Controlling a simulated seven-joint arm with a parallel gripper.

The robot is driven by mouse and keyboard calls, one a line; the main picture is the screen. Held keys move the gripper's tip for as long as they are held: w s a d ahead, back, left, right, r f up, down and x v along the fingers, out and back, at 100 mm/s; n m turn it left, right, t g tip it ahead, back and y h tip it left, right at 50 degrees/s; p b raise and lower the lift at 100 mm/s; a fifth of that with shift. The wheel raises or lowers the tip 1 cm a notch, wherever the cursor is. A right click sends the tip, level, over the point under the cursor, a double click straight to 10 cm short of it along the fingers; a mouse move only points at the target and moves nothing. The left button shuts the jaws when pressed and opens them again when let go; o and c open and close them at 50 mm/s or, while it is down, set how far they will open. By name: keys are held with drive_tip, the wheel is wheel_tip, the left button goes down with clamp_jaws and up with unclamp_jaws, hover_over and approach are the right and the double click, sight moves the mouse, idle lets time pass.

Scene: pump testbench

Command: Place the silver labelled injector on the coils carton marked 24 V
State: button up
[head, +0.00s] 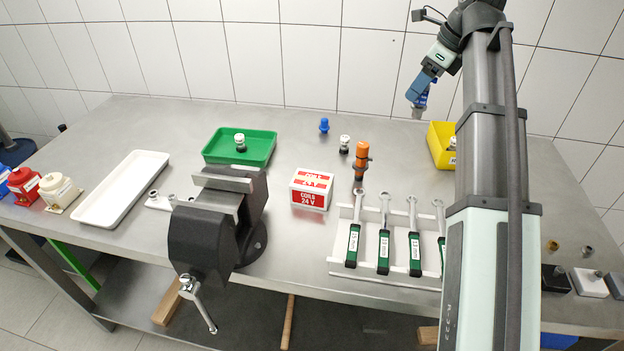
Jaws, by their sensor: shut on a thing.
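My gripper (420,98) is raised above the back right of the bench, near the tiled wall. It is shut on a small part with a silver lower end, which looks like the silver injector (418,113). My fingers cover most of it, and its label cannot be read. The coils carton (311,188) is a white and red box marked 24 V on the middle of the bench. It stands to the left of and nearer than my gripper. Its top is bare.
An orange-topped injector (361,161) stands just right of the carton. A wrench rack (345,268) lies in front, and a vise (215,225) stands left. Behind are a green tray (222,158), a blue part (324,126) and a white-topped part (344,145). A yellow bin (440,158) stands right.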

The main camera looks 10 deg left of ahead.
drive_tip(key=shift+n+g, duration=0.3)
drive_tip(key=shift+n, duration=0.3)
drive_tip(key=s+a, duration=0.1)
drive_tip(key=a, duration=0.3)
drive_tip(key=s+a, duration=0.2)
drive_tip(key=a, duration=0.3)
drive_tip(key=s+a, duration=0.1)
drive_tip(key=a, duration=0.3)
drive_tip(key=shift+s+a, duration=0.15)
drive_tip(key=shift+a, duration=0.1)
drive_tip(key=s+a+n, duration=0.1)
drive_tip(key=s+a, duration=0.5)
drive_tip(key=a, duration=0.4)
drive_tip(key=shift+w+f, duration=0.15)
drive_tip(key=shift+f, duration=3.6)
drive_tip(key=shift+w+f, duration=0.15)
drive_tip(key=shift+f, duration=3.6)
drive_tip(key=o, duration=1.4)
drive_tip(key=shift+f, duration=0.15)
drive_tip(key=v, duration=1.2)
drive_tip(key=shift+w+d, duration=0.1)
drive_tip(key=shift+w, duration=0.05)
